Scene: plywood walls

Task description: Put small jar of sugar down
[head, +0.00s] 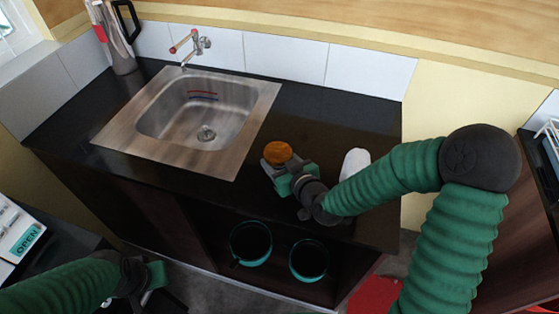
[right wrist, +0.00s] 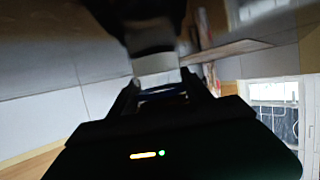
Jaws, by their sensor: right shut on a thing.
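The small jar of sugar (head: 278,153) has an orange-brown lid and sits at the fingertips of my right gripper (head: 281,171), over the dark counter (head: 320,130) right of the sink. My right gripper is shut on the jar and hides much of its body. In the right wrist view, a pale jar body with a dark top (right wrist: 155,63) is between the fingers (right wrist: 160,88). I cannot tell whether the jar's base touches the counter. My left gripper (head: 153,279) is low at the left, in front of the cabinet, away from the jar; its jaw state is unclear.
A steel sink (head: 135,135) with a wall tap (head: 192,45) is left of the jar. A white object (head: 354,160) stands close to my right arm. A grey jug (head: 117,45) is at the back left. Two dark pots (head: 250,243) (head: 309,260) sit on the lower shelf.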

